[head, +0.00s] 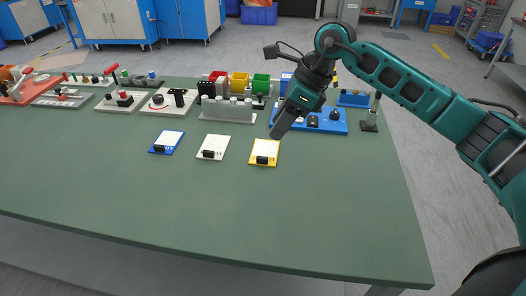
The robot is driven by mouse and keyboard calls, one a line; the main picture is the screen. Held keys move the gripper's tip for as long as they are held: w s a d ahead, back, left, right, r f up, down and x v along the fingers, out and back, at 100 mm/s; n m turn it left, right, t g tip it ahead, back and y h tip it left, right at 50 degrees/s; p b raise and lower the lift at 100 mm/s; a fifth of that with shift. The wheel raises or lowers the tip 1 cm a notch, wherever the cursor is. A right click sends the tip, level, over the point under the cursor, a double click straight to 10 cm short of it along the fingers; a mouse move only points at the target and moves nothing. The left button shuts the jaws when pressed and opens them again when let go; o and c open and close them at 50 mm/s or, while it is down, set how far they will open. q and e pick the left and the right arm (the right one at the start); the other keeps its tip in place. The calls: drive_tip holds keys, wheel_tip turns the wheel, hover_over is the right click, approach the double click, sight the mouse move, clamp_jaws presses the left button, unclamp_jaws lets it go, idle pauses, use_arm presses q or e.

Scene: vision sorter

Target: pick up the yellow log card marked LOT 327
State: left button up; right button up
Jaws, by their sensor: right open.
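The yellow log card (258,161) lies flat on the green table, rightmost in a row of three cards. It has a white sheet, a yellow border and a dark clip at its near edge. Its printed marking is too small to read fully. My right gripper (279,130) points down from the upper right, just beyond the card's far right edge, above the table. It is open and apart from the card, with nothing visible in it. My left gripper is out of view.
A white card (212,145) and a blue card (167,139) lie to the left. Behind stand a grey rack (228,113), a blue tray (337,127) under my right arm, and coloured bins (239,82). The near part of the green table (220,215) is clear.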

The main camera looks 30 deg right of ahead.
sight(262, 157)
drive_tip(key=shift+h, duration=0.5)
drive_tip(key=x, duration=0.4)
drive_tip(key=d+x, duration=0.1)
drive_tip(key=x, duration=0.3)
drive_tip(key=w+x, duration=0.1)
drive_tip(key=x, duration=0.3)
drive_tip(key=shift+d+f+b, duration=0.1)
drive_tip(key=shift+d+b, duration=0.25)
drive_tip(key=shift+b, duration=0.05)
drive_tip(key=shift+c, duration=0.4)
clamp_jaws()
